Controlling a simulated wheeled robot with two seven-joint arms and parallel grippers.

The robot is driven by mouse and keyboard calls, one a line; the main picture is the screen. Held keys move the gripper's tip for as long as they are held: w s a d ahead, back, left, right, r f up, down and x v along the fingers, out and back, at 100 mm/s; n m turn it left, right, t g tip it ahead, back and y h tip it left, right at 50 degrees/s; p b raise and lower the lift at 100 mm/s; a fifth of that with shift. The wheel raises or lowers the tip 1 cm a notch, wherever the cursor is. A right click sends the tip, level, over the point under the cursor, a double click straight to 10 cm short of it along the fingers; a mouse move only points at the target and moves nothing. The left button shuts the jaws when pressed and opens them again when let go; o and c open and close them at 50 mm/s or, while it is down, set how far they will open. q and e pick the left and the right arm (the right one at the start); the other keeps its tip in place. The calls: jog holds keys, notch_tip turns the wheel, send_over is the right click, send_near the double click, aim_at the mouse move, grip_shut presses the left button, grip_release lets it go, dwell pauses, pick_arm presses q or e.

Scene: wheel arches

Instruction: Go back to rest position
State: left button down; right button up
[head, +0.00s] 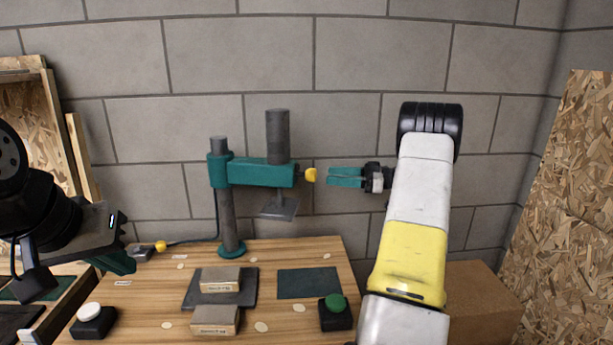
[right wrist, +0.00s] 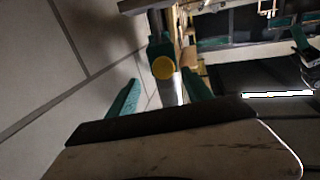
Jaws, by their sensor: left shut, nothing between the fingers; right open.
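My right gripper (head: 330,177) is held up in front of the grey wall, its two teal fingers pointing left. In the head view its tips are a little to the right of a yellow knob (head: 310,175) on a teal press (head: 255,172). In the right wrist view the fingers (right wrist: 160,90) are apart with nothing held, and the yellow knob (right wrist: 163,68) shows beyond, between them. My left gripper (head: 122,262) is low at the left, over the table's left edge. Its teal fingers are together and appear empty.
The wooden table (head: 275,255) carries two small boxes, one (head: 220,279) on a dark mat (head: 245,290) and one (head: 215,320) in front. A green button (head: 336,303) and a white button (head: 90,311) stand near the front. A cardboard box (head: 485,295) is at right.

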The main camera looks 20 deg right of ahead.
jog(key=shift+s+d, duration=0.1)
jog(key=shift+d, duration=0.15)
jog(key=w+a+r+m+t+h, duration=0.1)
jog(key=w+r+m+t+h, duration=0.3)
jog(key=r, duration=0.5)
jog(key=w+a+r+m+t+h, duration=0.15)
jog(key=w+r+t+h, duration=0.35)
jog(key=r, duration=0.5)
jog(key=s+r+m+h, duration=0.2)
jog(key=s+m+h, duration=0.3)
jog(key=s+h, duration=0.1)
jog(key=s+a+f+g, duration=0.3)
jog(key=s+a+f, duration=0.2)
jog(key=s, duration=0.6)
jog(key=s+a+f+m+g, duration=0.1)
jog(key=s+a+f+g, duration=0.3)
jog(key=s, duration=0.7)
jog(key=s+a+f+g+y, duration=0.1)
jog(key=s+a+f+g, duration=0.3)
jog(key=s+a+f, duration=0.4)
jog(key=s, duration=0.4)
jog(key=shift+a+m, duration=0.25)
jog(key=shift+m, duration=0.1)
jog(key=shift+r, duration=0.1)
